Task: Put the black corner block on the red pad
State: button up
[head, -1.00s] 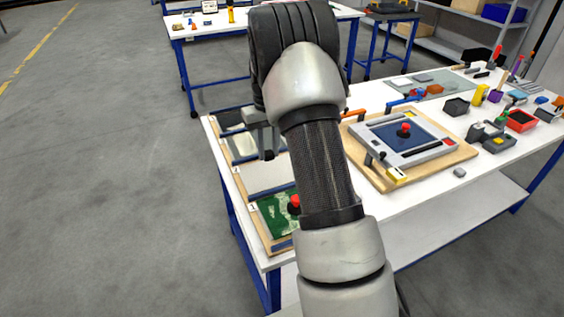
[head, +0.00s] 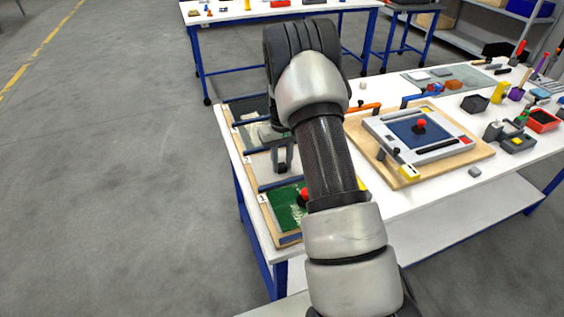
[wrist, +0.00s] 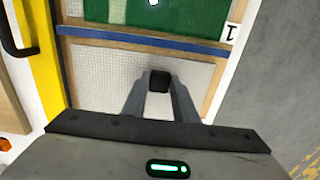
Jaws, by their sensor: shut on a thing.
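My gripper (wrist: 159,90) is shut on a small black block (wrist: 160,81), held between its fingertips above a light grey textured panel. That frame is to the right of my gripper.
A green board (head: 283,207) with a red knob (head: 305,194) lies in the tray's near compartment; a blue divider (wrist: 150,39) borders it. Orange and blue handles (head: 420,98) stand behind the grey frame. Bins and tools crowd the table's right side.

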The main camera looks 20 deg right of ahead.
jog(key=shift+f, duration=0.1)
jog(key=o, duration=1)
